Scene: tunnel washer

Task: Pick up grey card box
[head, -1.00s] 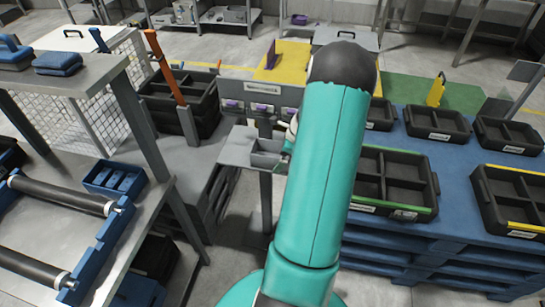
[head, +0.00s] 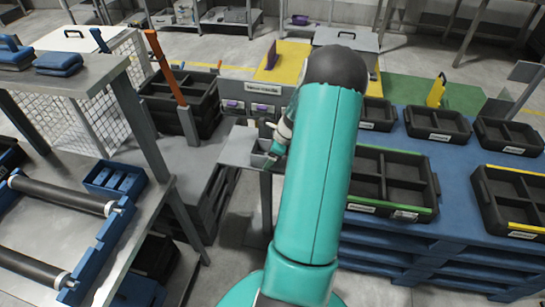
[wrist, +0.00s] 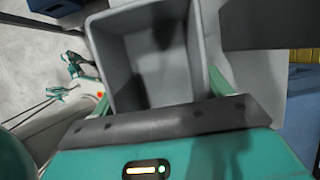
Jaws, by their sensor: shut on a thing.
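The grey card box (wrist: 125,75) is an open-topped, empty-looking box that fills the middle of the wrist view. My gripper (wrist: 158,95) is shut on it, with a teal finger at each side of its near end. In the head view the box (head: 262,160) shows small at the small grey stand (head: 237,150), left of my teal arm. A part of my gripper (head: 281,140) shows beside it; the rest is hidden behind my arm. I cannot tell whether the box still touches the stand.
A blue pallet (head: 450,185) with several black divided trays stands on the right. A grey workbench (head: 160,205) with rollers is at left. Black crates (head: 185,105) and a grey drawer unit (head: 250,88) stand behind the stand.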

